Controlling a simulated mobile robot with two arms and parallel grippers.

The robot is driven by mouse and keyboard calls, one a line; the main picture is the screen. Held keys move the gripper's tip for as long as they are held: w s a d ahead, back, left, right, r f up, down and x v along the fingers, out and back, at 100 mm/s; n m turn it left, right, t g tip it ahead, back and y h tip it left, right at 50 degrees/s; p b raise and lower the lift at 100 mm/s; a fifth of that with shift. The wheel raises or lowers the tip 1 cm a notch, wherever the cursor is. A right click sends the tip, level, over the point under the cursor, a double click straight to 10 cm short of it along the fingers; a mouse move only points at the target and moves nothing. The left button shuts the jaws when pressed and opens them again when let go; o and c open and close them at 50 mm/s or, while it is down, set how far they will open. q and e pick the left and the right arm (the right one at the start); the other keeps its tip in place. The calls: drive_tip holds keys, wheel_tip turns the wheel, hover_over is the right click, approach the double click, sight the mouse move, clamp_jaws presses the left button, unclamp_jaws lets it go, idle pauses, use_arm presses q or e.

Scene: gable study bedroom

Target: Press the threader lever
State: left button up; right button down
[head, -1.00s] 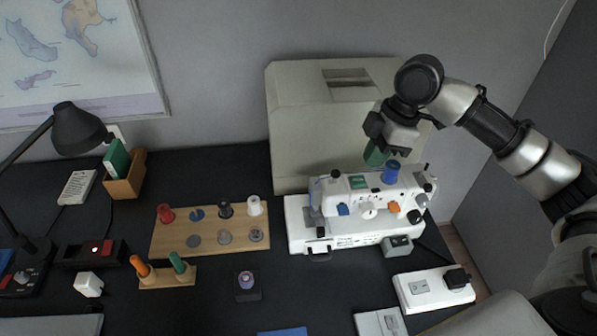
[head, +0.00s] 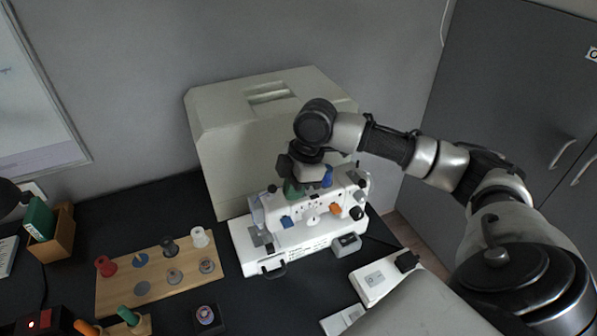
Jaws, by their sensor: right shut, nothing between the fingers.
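The white sewing machine (head: 300,240) stands on the dark desk. Its front carries a blue lever (head: 287,222), a white knob (head: 313,220) and an orange lever (head: 336,209); I cannot tell which is the threader lever. A green spool (head: 291,190) and a blue spool (head: 327,177) show at its top. My right gripper (head: 303,178) is shut and empty, over the top of the machine, close to the green spool and above the levers. Its fingertips are dark and partly hidden, so I cannot tell whether they touch anything. My left gripper is out of view.
A large beige cover (head: 225,150) stands behind the machine. A wooden spool board (head: 125,290) lies to its left, and a small dark block with a bobbin (head: 206,318) is in front. A white power strip (head: 375,280) lies to the right. Grey cabinets (head: 520,100) are at right.

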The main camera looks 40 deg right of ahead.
sight(289, 221)
drive_tip(key=x, duration=0.5)
drive_tip(key=shift+d+f+p, duration=0.3)
drive_tip(key=shift+f, duration=0.65)
drive_tip(key=shift+s+f+p, duration=0.1)
drive_tip(key=shift+f+p, duration=0.3)
drive_tip(key=shift+f, duration=0.6)
drive_tip(key=v, duration=1.1)
drive_tip(key=shift+b, duration=0.45)
drive_tip(key=shift+f, duration=0.1)
